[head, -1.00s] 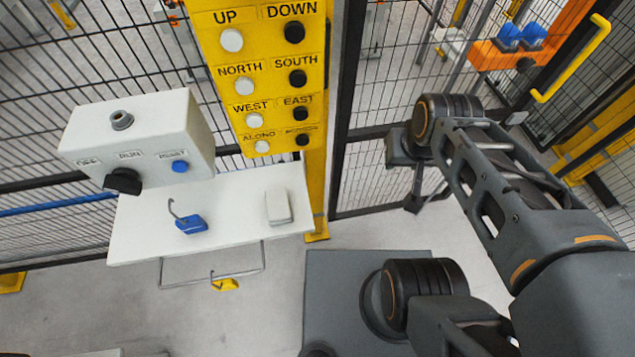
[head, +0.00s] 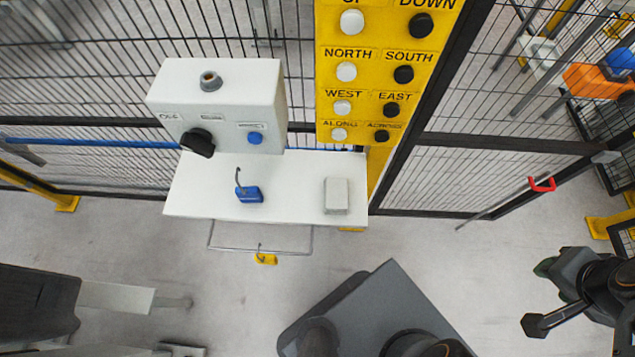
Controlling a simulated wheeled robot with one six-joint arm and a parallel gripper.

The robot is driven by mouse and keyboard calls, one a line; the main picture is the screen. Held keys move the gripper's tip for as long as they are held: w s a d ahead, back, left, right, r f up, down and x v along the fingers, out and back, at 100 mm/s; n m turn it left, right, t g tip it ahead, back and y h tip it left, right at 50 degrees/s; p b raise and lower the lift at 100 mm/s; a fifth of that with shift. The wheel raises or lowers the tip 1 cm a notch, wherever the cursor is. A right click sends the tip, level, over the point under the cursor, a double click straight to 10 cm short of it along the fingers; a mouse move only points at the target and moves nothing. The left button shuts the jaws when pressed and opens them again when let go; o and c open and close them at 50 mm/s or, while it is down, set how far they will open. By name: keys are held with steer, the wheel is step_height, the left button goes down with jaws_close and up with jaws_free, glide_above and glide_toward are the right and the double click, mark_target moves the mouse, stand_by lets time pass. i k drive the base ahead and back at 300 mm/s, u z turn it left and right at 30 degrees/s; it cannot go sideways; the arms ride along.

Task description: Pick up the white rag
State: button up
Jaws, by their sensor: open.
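The white rag (head: 336,196) looks like a small folded off-white block. It lies flat near the right end of a white shelf (head: 290,208), under the yellow button panel. My gripper (head: 541,297) is at the lower right of the view, well to the right of the shelf and apart from the rag. Its fingers are spread and nothing shows between them. Nothing hides the rag.
A blue padlock (head: 249,194) lies on the shelf left of the rag. A grey switch box (head: 218,105) stands behind it. The yellow button panel (head: 374,75) rises behind the rag. A yellow padlock (head: 265,259) hangs from a wire loop below. Mesh fencing (head: 290,40) closes the back.

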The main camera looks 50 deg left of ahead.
mark_target(335, 189)
steer(key=u, duration=0.05)
steer(key=k, duration=1.2)
steer(key=u, duration=1.85)
steer(key=i, duration=0.5)
